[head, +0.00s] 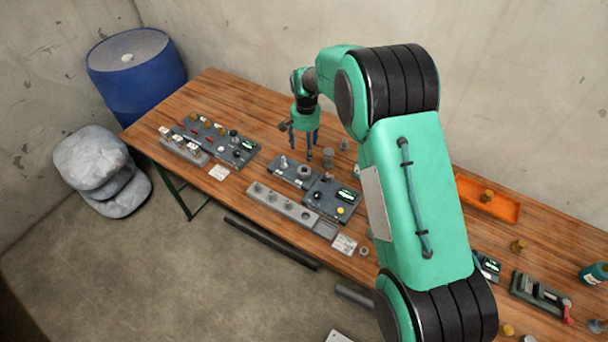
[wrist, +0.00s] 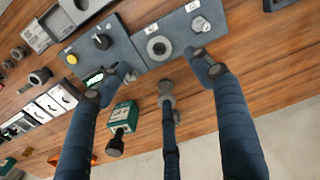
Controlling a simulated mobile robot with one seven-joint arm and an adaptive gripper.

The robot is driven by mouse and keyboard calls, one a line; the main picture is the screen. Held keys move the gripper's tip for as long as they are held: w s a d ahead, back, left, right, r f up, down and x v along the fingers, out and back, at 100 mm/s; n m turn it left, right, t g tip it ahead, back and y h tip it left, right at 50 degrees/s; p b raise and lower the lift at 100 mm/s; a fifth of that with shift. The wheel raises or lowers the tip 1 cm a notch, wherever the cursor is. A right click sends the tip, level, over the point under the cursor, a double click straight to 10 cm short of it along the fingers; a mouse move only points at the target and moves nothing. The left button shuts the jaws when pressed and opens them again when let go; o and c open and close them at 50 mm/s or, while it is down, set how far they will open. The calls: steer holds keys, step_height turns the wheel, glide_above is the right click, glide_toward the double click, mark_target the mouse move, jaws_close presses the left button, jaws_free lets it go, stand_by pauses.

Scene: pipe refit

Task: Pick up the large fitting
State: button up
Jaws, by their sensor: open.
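A short grey cylindrical fitting (head: 328,153) stands on the bench behind the grey panels, with another grey piece (head: 343,144) close behind it. I cannot tell for sure which is the large fitting. My gripper (head: 308,150) points down just left of them, above the bench, with its fingers spread and empty. In the wrist view my gripper (wrist: 168,82) shows three dark blue fingers. A grey round piece (wrist: 165,88) shows at the tip of the middle finger, which partly hides it; I cannot tell whether they touch.
A panel with a grey ring (wrist: 160,48) and a panel with a yellow button (head: 340,210) lie beside the gripper. A grey holed block (head: 290,207) lies in front. A green box (wrist: 124,115) is near the fingers. An orange tray (head: 487,200) is at right.

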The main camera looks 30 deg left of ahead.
steer(key=shift+a+f, duration=0.15)
steer(key=shift+a, duration=0.05)
glide_above(304, 169)
steer(key=shift+s+d+f, duration=0.15)
steer(key=shift+f, duration=1.3)
steer(key=shift+s+d+f, duration=0.1)
steer(key=shift+s+f, duration=0.05)
steer(key=shift+f, duration=1.25)
steer(key=shift+s+d+f, duration=0.15)
steer(key=shift+f, duration=1.3)
steer(key=shift+f, duration=0.1)
steer(key=shift+f, duration=2.55)
steer(key=c, duration=1.3)
